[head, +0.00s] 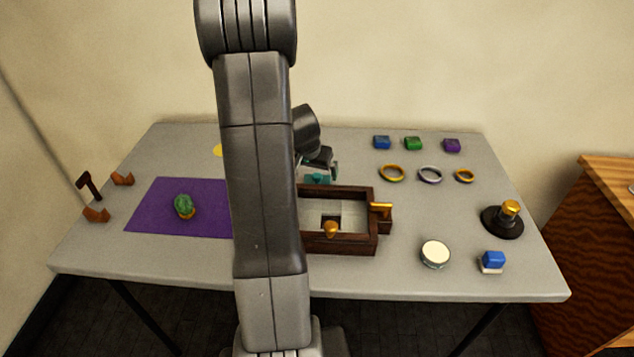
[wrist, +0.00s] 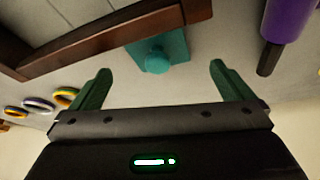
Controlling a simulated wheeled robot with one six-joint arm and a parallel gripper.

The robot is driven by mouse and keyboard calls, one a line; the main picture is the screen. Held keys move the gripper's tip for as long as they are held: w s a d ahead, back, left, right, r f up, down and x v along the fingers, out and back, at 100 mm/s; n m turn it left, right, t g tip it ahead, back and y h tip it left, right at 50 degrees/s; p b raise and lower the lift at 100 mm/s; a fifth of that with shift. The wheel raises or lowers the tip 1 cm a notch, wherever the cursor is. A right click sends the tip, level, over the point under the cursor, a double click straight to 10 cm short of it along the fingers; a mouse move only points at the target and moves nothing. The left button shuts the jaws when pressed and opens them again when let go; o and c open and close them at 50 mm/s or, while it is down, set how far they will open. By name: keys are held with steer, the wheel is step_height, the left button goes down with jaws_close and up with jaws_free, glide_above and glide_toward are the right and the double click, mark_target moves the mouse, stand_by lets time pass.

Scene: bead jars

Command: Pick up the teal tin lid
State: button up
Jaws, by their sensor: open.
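The teal tin lid (head: 317,179) lies just behind the back wall of the dark wooden box in the head view, partly covered by my gripper. In the wrist view the teal lid (wrist: 178,48) shows a flat plate with a round knob, close beside the box's wooden wall. I cannot tell whether it touches that wall. My gripper (wrist: 160,69) is open and empty, its two green fingers spread wide with the lid's knob ahead of the gap between them. In the head view my gripper (head: 321,168) is close to the lid, and my arm hides part of the table.
The wooden box (head: 345,249) holds a gold-knobbed piece. Right of it are rings (head: 391,173), small coloured blocks (head: 413,143), a round jar (head: 435,255) and a black-based stand (head: 502,221). A purple object (wrist: 290,20) is near in the wrist view. A cactus (head: 184,205) sits on the purple mat (head: 150,215).

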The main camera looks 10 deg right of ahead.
mark_target(316, 176)
steer(key=shift+x, duration=2.55)
steer(key=shift+s+d, duration=0.1)
steer(key=shift+c, duration=0.4)
steer(key=c, duration=0.9)
